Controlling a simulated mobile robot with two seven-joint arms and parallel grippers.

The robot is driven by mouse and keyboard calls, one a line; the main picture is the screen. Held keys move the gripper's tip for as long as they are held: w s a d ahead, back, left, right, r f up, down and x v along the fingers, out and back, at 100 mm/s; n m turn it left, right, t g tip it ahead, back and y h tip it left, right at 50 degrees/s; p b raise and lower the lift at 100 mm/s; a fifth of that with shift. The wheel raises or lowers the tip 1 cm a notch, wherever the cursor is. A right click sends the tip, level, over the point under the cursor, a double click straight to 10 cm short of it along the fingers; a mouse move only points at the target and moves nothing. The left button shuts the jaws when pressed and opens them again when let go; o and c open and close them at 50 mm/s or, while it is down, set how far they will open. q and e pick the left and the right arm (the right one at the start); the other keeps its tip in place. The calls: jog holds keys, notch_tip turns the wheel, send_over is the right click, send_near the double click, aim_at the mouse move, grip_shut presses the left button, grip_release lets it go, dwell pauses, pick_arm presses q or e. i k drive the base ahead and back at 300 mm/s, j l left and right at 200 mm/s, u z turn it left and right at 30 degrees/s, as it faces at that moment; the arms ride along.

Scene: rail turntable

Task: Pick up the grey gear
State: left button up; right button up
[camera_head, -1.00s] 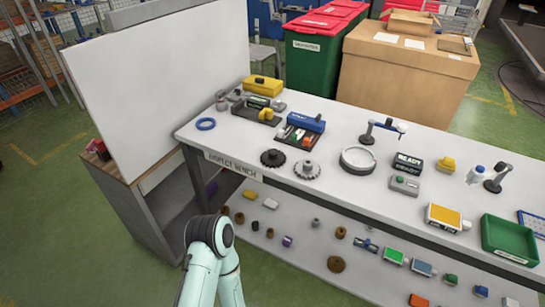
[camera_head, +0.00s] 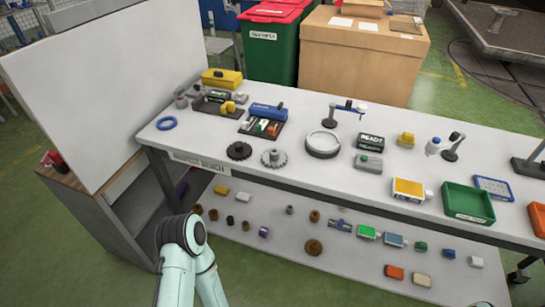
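The grey gear (camera_head: 274,158) lies flat near the front edge of the white bench top. A black gear (camera_head: 239,151) lies just to its left, close beside it. A round white-and-grey dish-like ring (camera_head: 322,144) sits to its right. One of my arms shows at the bottom left, in front of the bench and below its top, well apart from the grey gear. Neither of my grippers is in view.
A lower shelf (camera_head: 280,240) holds several small parts. A white panel (camera_head: 110,75) rises at the left.

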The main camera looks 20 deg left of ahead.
aim_at(274, 158)
jog(key=i+l, duration=0.2)
jog(key=i, duration=0.15)
jog(key=i+l+u, duration=0.1)
jog(key=i+l, duration=0.15)
jog(key=i+u, duration=0.1)
jog(key=u, duration=1.4)
